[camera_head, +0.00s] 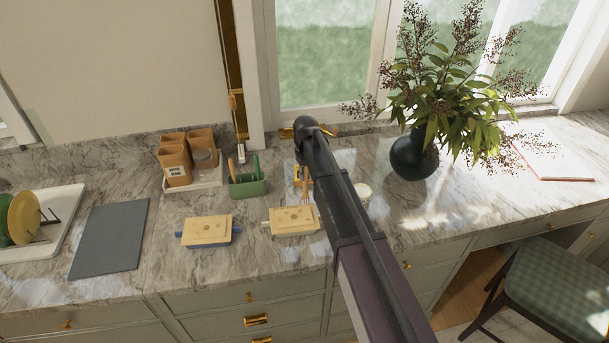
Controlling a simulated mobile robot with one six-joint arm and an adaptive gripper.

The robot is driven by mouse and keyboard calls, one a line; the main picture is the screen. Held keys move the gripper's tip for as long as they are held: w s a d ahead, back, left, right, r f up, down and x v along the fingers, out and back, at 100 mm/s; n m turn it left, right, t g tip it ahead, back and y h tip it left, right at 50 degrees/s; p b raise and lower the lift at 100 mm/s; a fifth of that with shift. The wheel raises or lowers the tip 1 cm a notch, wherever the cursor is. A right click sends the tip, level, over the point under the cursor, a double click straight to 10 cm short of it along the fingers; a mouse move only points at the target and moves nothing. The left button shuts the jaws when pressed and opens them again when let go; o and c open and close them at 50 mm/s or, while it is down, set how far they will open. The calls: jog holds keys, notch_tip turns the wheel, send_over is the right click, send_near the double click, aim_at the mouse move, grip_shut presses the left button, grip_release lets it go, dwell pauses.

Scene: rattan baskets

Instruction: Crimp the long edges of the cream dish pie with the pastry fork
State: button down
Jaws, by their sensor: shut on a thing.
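The cream dish pie (293,221) sits on the marble counter, with a pale golden crust and small handles at its short ends. A similar pie in a blue dish (206,231) stands to its left. My gripper (304,176) is mostly hidden by my arm, just behind the cream dish pie's right end. It is shut on the pastry fork (306,187), whose brownish handle shows below it. The fork points down toward the far right corner of the pie. I cannot tell whether its tines touch the crust.
A green caddy (249,186) with utensils stands behind the pies. Brown canisters on a tray (196,183), a grey board (110,238) and a dish rack (45,235) are left. A dark vase (413,156) and a white round item (363,191) are right.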

jog(key=shift+f+b, duration=0.4)
jog(key=shift+b, duration=0.05)
dwell(1.8)
jog(key=shift+r+p, duration=3.5)
jog(key=shift+p, duration=0.05)
jog(key=shift+s, duration=0.1)
jog(key=s+d, duration=0.2)
jog(key=s, duration=0.7)
jog(key=shift+s+d, duration=0.25)
jog(key=shift+s, duration=0.15)
jog(key=shift+f, duration=0.15)
jog(key=shift+f+b, duration=2.85)
jog(key=shift+b, duration=0.15)
jog(key=shift+f, duration=0.2)
